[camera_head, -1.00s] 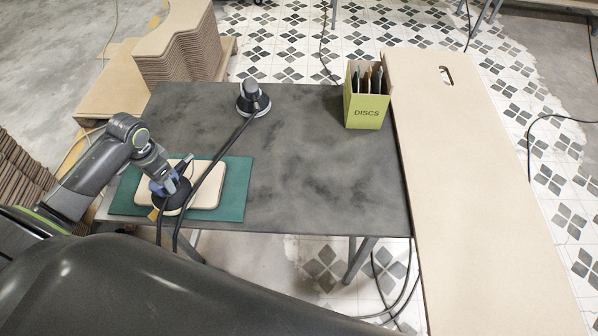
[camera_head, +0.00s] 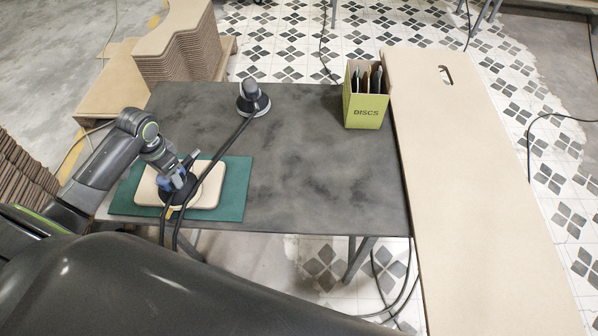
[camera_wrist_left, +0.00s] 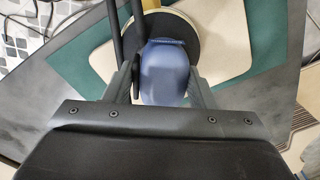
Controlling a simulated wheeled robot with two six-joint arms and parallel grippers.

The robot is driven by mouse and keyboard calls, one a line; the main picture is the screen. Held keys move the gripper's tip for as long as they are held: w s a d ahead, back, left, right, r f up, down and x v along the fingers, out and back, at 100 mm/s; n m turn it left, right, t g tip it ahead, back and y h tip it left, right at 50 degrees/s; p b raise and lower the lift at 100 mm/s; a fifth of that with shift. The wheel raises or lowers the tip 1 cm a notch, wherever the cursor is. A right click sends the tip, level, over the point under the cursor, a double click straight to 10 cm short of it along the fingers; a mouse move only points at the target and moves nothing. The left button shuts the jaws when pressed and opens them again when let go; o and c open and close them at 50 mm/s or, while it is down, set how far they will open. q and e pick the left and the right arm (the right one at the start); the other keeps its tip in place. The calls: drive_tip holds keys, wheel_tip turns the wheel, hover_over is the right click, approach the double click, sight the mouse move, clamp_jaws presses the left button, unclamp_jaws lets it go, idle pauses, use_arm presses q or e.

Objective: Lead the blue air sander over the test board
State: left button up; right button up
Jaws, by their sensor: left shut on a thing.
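The blue air sander (camera_head: 180,186) sits with its round dark pad on the test board, near the board's middle. The pale test board (camera_head: 208,190) lies on a green mat (camera_head: 236,190) at the left of the dark table. My left gripper (camera_head: 176,176) is shut on the sander's blue body from above. In the left wrist view the blue body (camera_wrist_left: 165,72) shows between the two fingers of my left gripper (camera_wrist_left: 160,85), with the pad partly hidden behind it. The board (camera_wrist_left: 222,50) shows on both sides of the pad. My right gripper is not in view.
A second, grey-topped sander (camera_head: 253,98) stands at the back of the table (camera_head: 310,170), its dark hose running toward the mat. A green DISCS box (camera_head: 366,112) stands at the back right. A long tan board (camera_head: 470,180) lies right of the table. The table's middle is clear.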

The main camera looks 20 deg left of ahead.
use_arm(q)
drive_tip(key=shift+a, duration=0.15)
drive_tip(key=shift+s+a, duration=0.1)
drive_tip(key=shift+a, duration=0.05)
drive_tip(key=shift+s+a+f+p, duration=0.1)
drive_tip(key=shift+a+p, duration=0.15)
drive_tip(key=shift+p, duration=0.1)
drive_tip(key=shift+s+a, duration=0.1)
drive_tip(key=shift+s+a+p, duration=0.15)
drive_tip(key=shift+a+p, duration=0.25)
drive_tip(key=shift+p, duration=0.05)
drive_tip(key=shift+s+a, duration=0.1)
drive_tip(key=shift+a, duration=0.1)
